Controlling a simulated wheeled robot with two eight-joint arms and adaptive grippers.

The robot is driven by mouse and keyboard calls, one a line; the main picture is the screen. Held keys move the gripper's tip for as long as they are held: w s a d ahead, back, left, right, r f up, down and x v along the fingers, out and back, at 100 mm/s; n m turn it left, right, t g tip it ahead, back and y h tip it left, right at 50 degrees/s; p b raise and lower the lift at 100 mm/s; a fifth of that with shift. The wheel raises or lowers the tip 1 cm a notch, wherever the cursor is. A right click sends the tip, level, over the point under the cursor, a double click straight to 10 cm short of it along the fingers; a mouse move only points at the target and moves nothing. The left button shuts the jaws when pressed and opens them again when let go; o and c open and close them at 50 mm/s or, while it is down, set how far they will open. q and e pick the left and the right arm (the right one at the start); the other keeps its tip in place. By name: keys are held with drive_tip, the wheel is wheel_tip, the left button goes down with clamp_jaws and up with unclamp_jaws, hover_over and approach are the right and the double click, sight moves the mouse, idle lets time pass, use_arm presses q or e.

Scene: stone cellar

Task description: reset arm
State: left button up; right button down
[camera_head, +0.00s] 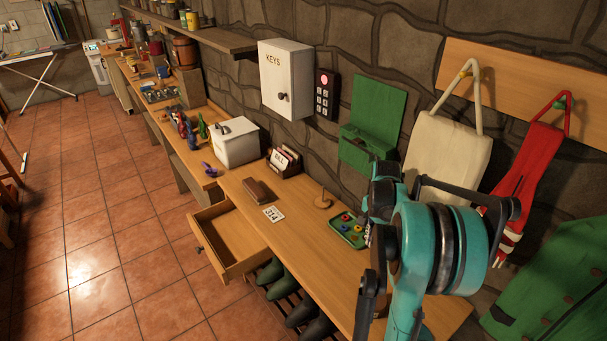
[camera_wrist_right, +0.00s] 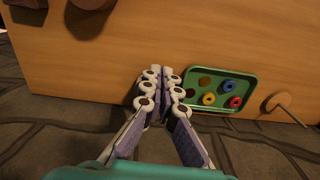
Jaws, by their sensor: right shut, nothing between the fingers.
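My right arm (camera_head: 440,245), teal and black, rises at the right of the head view, over the near end of the wooden counter. It hides most of its own gripper in that view. In the right wrist view my right gripper (camera_wrist_right: 163,72) has its fingers together, with nothing between them. Its fingertips are over the counter, just left of a green tray (camera_wrist_right: 247,78) with small coloured rings; I cannot tell whether they touch the counter. My left arm and gripper are not in view.
The counter (camera_head: 300,222) holds a small peg stand (camera_head: 323,201), a brown wallet-like item (camera_head: 257,190), a number card (camera_head: 274,214) and a white box (camera_head: 235,143). A drawer (camera_head: 232,262) stands open. Bags (camera_head: 447,150) hang on the wall. Tiled floor (camera_head: 130,250) is clear at left.

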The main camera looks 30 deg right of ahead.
drive_tip(key=s+a+r+n+t+b, duration=0.15)
drive_tip(key=a+n, duration=0.25)
drive_tip(key=a, duration=0.4)
drive_tip(key=w+a+r+n+t+h, duration=0.1)
drive_tip(key=a+r+n, duration=0.2)
drive_tip(key=a, duration=0.5)
drive_tip(key=s+a+r+n+t+b, duration=0.15)
drive_tip(key=a+n, duration=0.25)
drive_tip(key=a, duration=0.5)
drive_tip(key=s+a+f+n+t, duration=0.1)
drive_tip(key=s+a+n, duration=0.1)
drive_tip(key=a+n, duration=0.1)
drive_tip(key=s+a+f+n+t+y, duration=0.1)
drive_tip(key=s+a+n+t, duration=0.1)
drive_tip(key=a, duration=0.4)
drive_tip(key=shift+s+a+n, duration=0.25)
drive_tip(key=shift+s+n, duration=0.15)
drive_tip(key=shift+n, duration=0.5)
